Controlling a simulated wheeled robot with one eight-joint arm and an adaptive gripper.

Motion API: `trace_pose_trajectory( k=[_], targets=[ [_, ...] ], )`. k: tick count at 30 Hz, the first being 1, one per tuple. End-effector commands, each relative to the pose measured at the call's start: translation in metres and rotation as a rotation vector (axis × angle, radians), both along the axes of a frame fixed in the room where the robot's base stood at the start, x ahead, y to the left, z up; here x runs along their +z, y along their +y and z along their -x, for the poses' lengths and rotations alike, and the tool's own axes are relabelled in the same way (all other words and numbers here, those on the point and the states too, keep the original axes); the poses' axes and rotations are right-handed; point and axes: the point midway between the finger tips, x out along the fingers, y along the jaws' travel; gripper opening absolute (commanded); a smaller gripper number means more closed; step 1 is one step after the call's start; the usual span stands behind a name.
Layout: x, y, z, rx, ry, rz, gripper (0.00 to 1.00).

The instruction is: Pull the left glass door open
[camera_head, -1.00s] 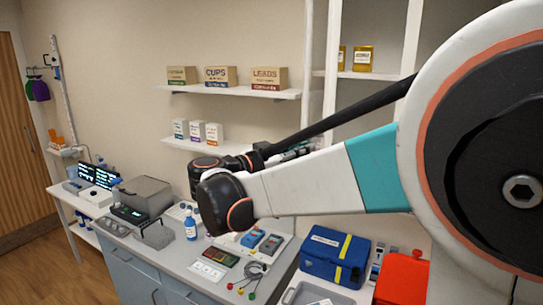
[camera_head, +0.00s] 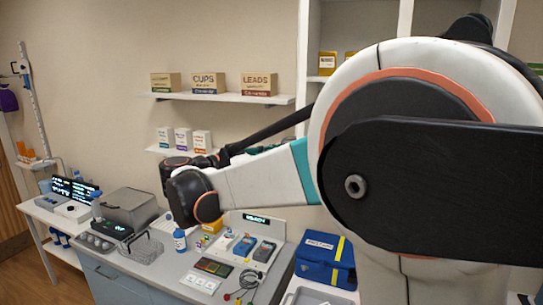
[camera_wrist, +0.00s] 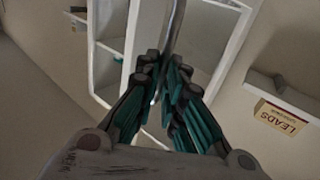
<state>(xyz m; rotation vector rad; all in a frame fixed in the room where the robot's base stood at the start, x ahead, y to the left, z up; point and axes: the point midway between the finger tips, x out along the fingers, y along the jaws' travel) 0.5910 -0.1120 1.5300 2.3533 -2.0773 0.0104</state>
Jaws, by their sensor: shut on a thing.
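My gripper (camera_wrist: 162,82) shows in the wrist view with its two teal-and-dark fingers closed on a slim metal handle bar (camera_wrist: 175,30). The bar runs up out of the picture from between the fingertips. Behind it is a white-framed cabinet (camera_wrist: 105,44) with shelves, and a white frame edge (camera_wrist: 228,58) stands to the right of the bar. The glass itself is hard to make out, and I cannot tell how far the door stands open. In the head view, my arm hides the gripper, the handle and much of the white cabinet (camera_head: 404,22).
A wall shelf (camera_head: 222,97) with labelled boxes is left of the cabinet; the LEADS box (camera_wrist: 281,117) also shows in the wrist view. Below are a grey counter (camera_head: 178,280) with devices, a blue bottle (camera_head: 180,240) and a blue bag (camera_head: 325,260). Wooden floor shows at lower left.

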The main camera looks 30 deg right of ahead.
Motion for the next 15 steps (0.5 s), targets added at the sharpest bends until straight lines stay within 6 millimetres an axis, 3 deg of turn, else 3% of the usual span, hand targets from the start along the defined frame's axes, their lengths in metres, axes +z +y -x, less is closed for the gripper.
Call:
trace_pose_trajectory(
  k=[1,2,4,15],
  targets=[
    [0.0004,-0.0019,-0.0038,0.006,0.001,0.0,0.0],
    [0.0004,-0.002,-0.0038,0.007,0.001,0.0,0.15],
    [0.0002,-0.002,-0.0035,0.006,0.001,0.0,0.29],
    [-0.0004,-0.0003,-0.0017,0.005,0.0,-0.001,0.29]
  ],
)
